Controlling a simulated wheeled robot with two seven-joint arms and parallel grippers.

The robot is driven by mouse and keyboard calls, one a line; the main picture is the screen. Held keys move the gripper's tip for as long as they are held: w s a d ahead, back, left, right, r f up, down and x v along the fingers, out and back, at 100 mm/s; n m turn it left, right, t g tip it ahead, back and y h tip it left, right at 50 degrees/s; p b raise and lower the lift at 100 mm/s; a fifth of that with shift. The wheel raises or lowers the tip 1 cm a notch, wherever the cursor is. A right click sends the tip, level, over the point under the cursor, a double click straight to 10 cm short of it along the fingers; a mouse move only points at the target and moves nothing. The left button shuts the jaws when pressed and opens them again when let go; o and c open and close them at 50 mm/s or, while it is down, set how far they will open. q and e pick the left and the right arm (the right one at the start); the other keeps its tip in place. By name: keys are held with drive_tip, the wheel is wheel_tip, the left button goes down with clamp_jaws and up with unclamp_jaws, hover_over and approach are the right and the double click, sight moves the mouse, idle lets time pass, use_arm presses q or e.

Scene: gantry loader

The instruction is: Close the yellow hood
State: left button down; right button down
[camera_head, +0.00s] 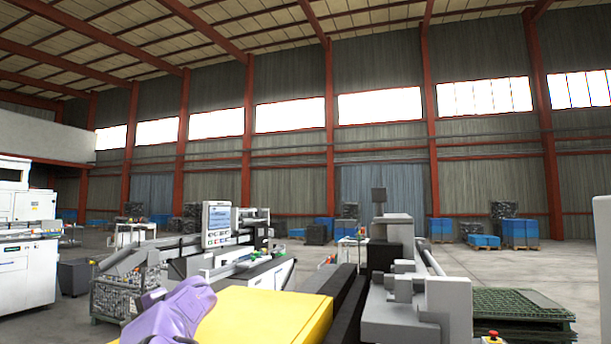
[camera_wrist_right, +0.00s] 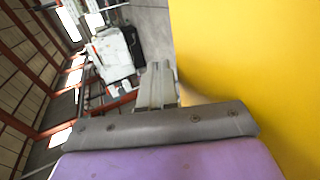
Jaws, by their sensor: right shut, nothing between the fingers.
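The yellow hood (camera_head: 265,318) shows at the bottom middle of the head view as a broad flat panel, its lower part cut off by the frame. Whether it is open or closed cannot be told. My purple right wrist is at its left edge, and my right gripper (camera_head: 152,297) is mostly hidden behind it. In the right wrist view my right gripper (camera_wrist_right: 158,80) is shut and empty. The yellow hood (camera_wrist_right: 250,60) fills the right side there, close beside the fingers; contact cannot be told. My left gripper is not in view.
A grey machine (camera_head: 402,300) stands right of the hood, with a dark rail (camera_head: 345,300) between. A control screen (camera_head: 217,222) and a wire-mesh bin (camera_head: 118,297) are beyond on the left. A green mesh crate (camera_head: 515,305) is at right. Open floor lies farther back.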

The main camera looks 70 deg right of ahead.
wheel_tip(320, 180, up, 6)
drive_tip(key=p, duration=0.6)
drive_tip(key=shift+w+f, duration=0.15)
drive_tip(key=shift+r+b, duration=0.4)
drive_tip(key=shift+b, duration=0.8)
wheel_tip(320, 180, up, 8)
drive_tip(key=shift+f, duration=0.25)
